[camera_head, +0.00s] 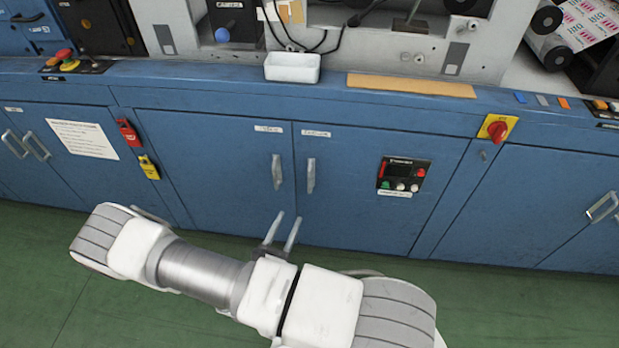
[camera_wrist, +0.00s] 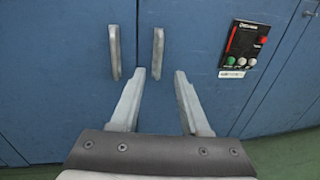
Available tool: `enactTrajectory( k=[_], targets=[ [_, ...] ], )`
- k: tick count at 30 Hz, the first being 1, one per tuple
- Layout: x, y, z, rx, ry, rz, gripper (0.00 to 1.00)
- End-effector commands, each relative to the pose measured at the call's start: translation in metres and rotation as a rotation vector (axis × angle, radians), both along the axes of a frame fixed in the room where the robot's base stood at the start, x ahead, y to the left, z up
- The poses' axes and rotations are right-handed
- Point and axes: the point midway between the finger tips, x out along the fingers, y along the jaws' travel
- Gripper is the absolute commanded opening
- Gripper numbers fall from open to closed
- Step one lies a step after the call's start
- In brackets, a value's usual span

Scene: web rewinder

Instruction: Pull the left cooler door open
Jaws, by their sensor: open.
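A pair of blue cabinet doors stands shut at the middle of the head view; their small labels are too small to read. The left door (camera_head: 215,165) has a grey upright bar handle (camera_head: 276,172) near its right edge, which also shows in the wrist view (camera_wrist: 114,52). The right door (camera_head: 350,215) has a matching handle (camera_head: 311,175), also in the wrist view (camera_wrist: 158,53). My gripper (camera_head: 284,215) is open and empty, in front of the doors and below both handles.
A black control panel (camera_head: 404,175) with buttons is on the right door. A red rotary switch (camera_head: 497,128) sits to its upper right. Red (camera_head: 129,132) and yellow (camera_head: 149,167) lockout tags hang at the left. Green floor (camera_head: 520,310) is clear in front of the cabinets.

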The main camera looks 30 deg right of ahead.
Motion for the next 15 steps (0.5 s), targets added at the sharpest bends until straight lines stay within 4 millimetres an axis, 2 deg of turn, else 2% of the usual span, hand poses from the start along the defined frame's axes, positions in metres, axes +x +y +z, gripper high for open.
enactTrajectory(
  k=[5, 15],
  targets=[
    [0.018, -0.019, -0.001, 0.000, -0.001, -0.005, 0.46],
    [0.070, -0.072, -0.002, 0.001, -0.002, -0.007, 0.46]
  ],
)
